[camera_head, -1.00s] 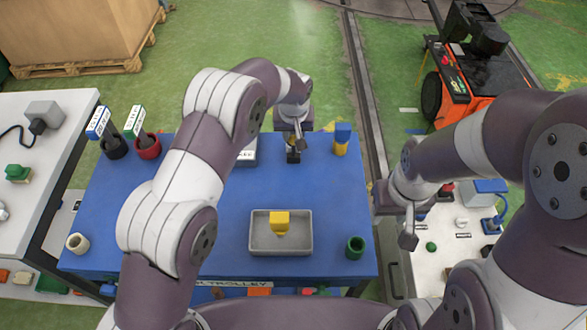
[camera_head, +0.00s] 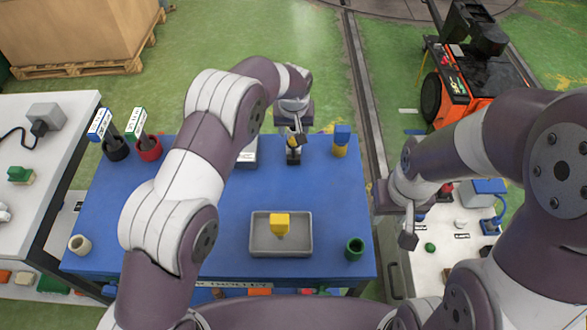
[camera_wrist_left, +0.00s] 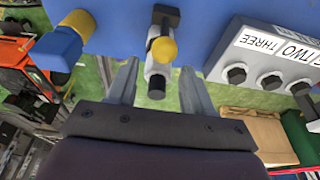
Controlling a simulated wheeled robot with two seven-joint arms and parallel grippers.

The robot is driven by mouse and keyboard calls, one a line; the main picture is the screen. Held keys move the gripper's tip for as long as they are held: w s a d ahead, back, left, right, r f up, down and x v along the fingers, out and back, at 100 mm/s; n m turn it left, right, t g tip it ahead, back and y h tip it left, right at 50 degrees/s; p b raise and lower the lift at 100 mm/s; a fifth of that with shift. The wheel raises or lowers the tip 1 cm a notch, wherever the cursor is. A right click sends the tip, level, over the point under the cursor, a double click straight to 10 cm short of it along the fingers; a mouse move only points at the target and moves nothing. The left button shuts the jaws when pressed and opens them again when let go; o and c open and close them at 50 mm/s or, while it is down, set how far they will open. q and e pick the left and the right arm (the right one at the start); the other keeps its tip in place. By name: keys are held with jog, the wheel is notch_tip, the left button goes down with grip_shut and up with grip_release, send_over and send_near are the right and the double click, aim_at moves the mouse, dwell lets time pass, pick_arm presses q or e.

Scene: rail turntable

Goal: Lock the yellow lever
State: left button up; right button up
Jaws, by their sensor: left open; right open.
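The lever fixture (camera_head: 293,156) stands near the far edge of the blue trolley top (camera_head: 200,240), partly hidden by my left gripper in the head view. In the left wrist view it shows a yellow round knob (camera_wrist_left: 164,49), a pale body and black ends. My left gripper (camera_wrist_left: 158,90) is open, with one finger on each side of the fixture's black end; I cannot tell whether they touch it. It also shows in the head view (camera_head: 296,133). My right gripper (camera_head: 408,238) is open and empty, to the right of the trolley.
A blue and yellow fitting (camera_head: 341,140) stands right of the lever. A labelled box with black knobs (camera_wrist_left: 262,58) is on its other side. A green cup (camera_head: 355,248) stands nearby.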

pick_arm(q)
jog(key=p+v, duration=0.2)
jog(key=v, duration=0.2)
jog(key=shift+s+r+p, duration=0.2)
jog(key=shift+r+p, duration=0.2)
jog(key=shift+r, duration=0.25)
jog(key=s+a+r, duration=0.2)
jog(key=s+a, duration=0.4)
jog(key=s, duration=0.3)
jog(key=s+a+r+g, duration=0.1)
jog(key=s+a+r, duration=0.1)
jog(key=s+a, duration=0.4)
jog(key=s+a+r, duration=0.2)
jog(key=s+a, duration=0.4)
jog(key=s, duration=0.6)
jog(key=shift+s+a+r+g, duration=0.2)
jog(key=shift+s+g, duration=0.1)
jog(key=shift+s, duration=0.05)
